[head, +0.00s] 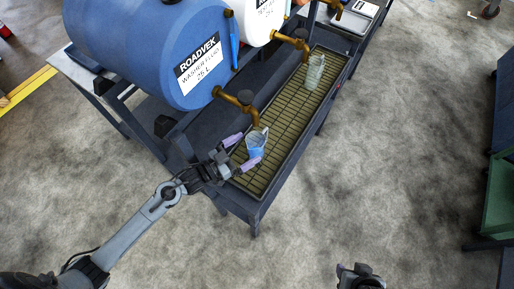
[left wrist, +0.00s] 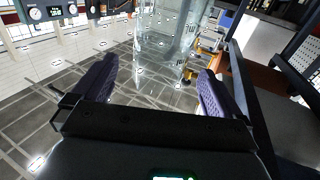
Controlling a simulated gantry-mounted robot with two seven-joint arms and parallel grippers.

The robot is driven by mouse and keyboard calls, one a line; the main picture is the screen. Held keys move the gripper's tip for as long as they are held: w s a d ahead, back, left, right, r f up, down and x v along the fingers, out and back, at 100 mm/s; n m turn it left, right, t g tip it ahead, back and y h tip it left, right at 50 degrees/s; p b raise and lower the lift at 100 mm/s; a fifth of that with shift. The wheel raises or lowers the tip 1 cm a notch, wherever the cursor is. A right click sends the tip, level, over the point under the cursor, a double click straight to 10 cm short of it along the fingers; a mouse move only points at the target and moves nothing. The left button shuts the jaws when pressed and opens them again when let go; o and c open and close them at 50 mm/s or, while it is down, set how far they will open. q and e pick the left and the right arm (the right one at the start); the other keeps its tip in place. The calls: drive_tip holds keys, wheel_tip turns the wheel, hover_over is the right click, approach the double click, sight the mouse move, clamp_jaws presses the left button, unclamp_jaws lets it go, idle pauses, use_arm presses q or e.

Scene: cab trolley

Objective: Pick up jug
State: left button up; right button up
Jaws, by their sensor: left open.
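A clear jug with a bluish tint (head: 257,144) stands on the drip grate under the brass tap of the blue drum. My left gripper (head: 249,147) is open, with its purple fingers on either side of the jug. In the left wrist view the transparent jug (left wrist: 165,42) stands just ahead of and between the open fingers (left wrist: 158,68); I cannot tell whether either finger touches it. A second clear jug (head: 314,73) stands farther back on the grate. Part of my right gripper (head: 360,275) shows at the bottom edge, away from the trolley; its fingers are not clear.
The blue washer fluid drum (head: 145,45) and a white drum (head: 262,20) lie on the dark trolley. A brass tap (head: 238,101) hangs close above the near jug. The grate (head: 285,115) is bare between the jugs. Concrete floor (head: 400,130) on the right is clear.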

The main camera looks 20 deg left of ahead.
sight(263, 137)
use_arm(q)
drive_tip(key=shift+r+x, duration=0.2)
drive_tip(key=shift+x, duration=1.2)
drive_tip(key=shift+r+x, duration=0.15)
drive_tip(key=shift+x, duration=1.2)
drive_tip(key=c, duration=1.4)
drive_tip(key=shift+c, duration=0.8)
drive_tip(key=shift+r, duration=0.1)
